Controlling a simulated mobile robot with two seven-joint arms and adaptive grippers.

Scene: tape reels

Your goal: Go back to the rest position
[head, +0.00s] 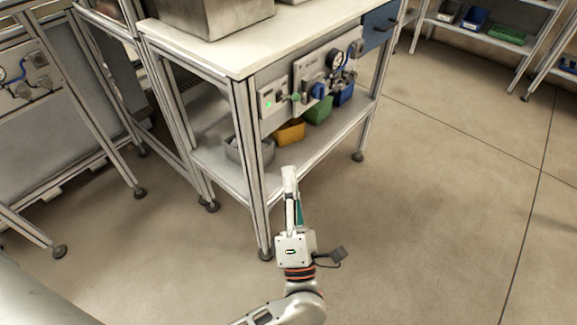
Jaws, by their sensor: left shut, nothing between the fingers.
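My left gripper (290,175) shows at the bottom middle of the head view, its arm coming in from below. It points up and away, in front of the workbench's near leg. Its fingers are together and nothing is between them. It appears in front of the bench's lower shelf, and I cannot tell the exact distance to it. My right gripper is out of view. No tape reels can be made out.
A workbench (215,55) with a metal box (215,15) on top stands ahead. Its lower shelf holds grey, orange (289,132), green and blue bins. Another bench frame (60,100) stands at left. Shelving (480,30) stands at the back right. The floor (440,200) at right is clear.

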